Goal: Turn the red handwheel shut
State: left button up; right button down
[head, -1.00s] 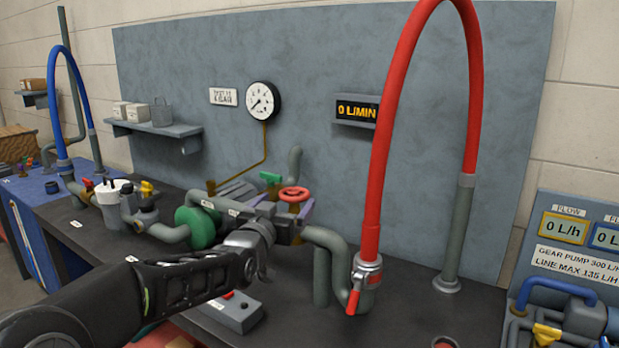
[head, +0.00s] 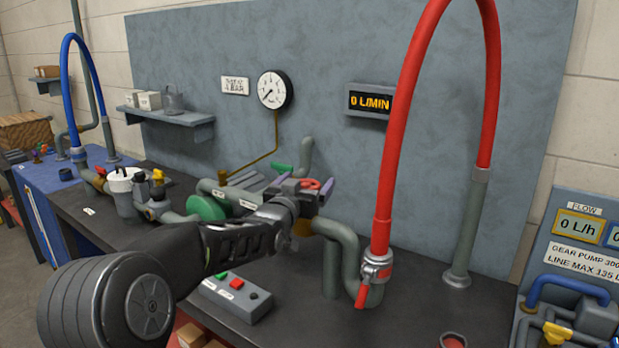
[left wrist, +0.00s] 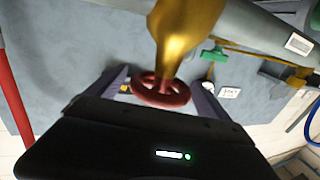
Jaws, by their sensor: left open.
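The red handwheel (head: 311,184) sits on a brass valve body among the grey pipes on the dark bench. My left gripper (head: 304,184) is at the wheel and hides part of it and of the valve. In the left wrist view the handwheel (left wrist: 162,92) lies between the two purple fingers of my open left gripper (left wrist: 162,82). A gap shows on each side, and I see no clear contact. The brass body (left wrist: 185,30) rises behind the wheel there. My right gripper is out of view.
A red hose (head: 388,180) arches up right of the valve from a clamped pipe end. A button box (head: 234,298) stands in front on the bench. A pressure gauge (head: 274,89) and a display reading 0 L/MIN (head: 370,101) are on the back panel.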

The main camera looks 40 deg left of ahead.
pick_arm(q)
jog(key=shift+x, duration=0.95)
jog(key=shift+c, duration=0.4)
jog(key=c, duration=1.3)
jog(key=shift+h+p, duration=0.3)
jog(key=shift+p, duration=0.1)
